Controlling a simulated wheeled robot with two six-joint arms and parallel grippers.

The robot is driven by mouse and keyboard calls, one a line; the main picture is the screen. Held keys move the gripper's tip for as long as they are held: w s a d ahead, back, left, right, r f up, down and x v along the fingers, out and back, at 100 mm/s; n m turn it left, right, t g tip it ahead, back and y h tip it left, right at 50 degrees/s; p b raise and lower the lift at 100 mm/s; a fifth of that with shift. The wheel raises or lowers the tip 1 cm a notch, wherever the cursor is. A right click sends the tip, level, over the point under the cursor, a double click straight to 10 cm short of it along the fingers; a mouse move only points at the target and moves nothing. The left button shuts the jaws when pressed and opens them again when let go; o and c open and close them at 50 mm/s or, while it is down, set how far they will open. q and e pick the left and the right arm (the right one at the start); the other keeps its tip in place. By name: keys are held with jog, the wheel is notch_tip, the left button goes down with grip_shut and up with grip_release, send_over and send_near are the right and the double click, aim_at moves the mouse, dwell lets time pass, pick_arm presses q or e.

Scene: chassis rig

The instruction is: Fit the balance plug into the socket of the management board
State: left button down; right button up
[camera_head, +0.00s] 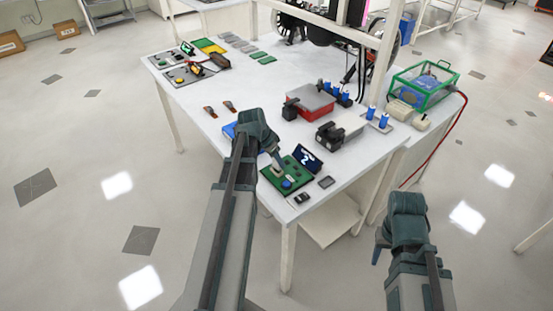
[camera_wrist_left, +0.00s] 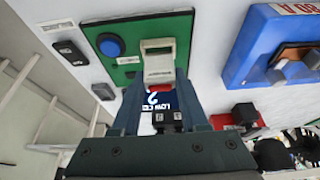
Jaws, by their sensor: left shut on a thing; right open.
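The green management board (camera_head: 273,176) lies near the front corner of the white table, with a blue round button (camera_wrist_left: 110,45) on it. A pale socket (camera_wrist_left: 157,44) sits on the board in the left wrist view. My left gripper (camera_head: 278,166) is over the board and shut on the white balance plug (camera_wrist_left: 158,68), which is between its fingers. The plug is right at the socket; I cannot tell whether it is seated. My right gripper (camera_head: 381,244) is open and empty, off the table edge above the floor.
A dark display (camera_head: 307,158) reading "2" stands at the board's back edge. A blue block (camera_wrist_left: 245,50) is beside the board. A red box (camera_head: 312,102), a dark grey-topped unit (camera_head: 340,133) and blue cells (camera_head: 371,113) stand further back. Small dark pieces (camera_head: 302,198) lie near the front edge.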

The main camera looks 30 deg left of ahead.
pick_arm(q)
jog(key=shift+f+b, duration=1.3)
jog(key=shift+r, duration=0.2)
jog(key=shift+r+p, duration=0.85)
jog(key=shift+p, duration=0.2)
jog(key=shift+f+b, duration=0.95)
jog(key=shift+f, duration=0.05)
dwell(0.6)
jog(key=shift+c, duration=1.8)
grip_release()
jog(key=shift+r, duration=0.1)
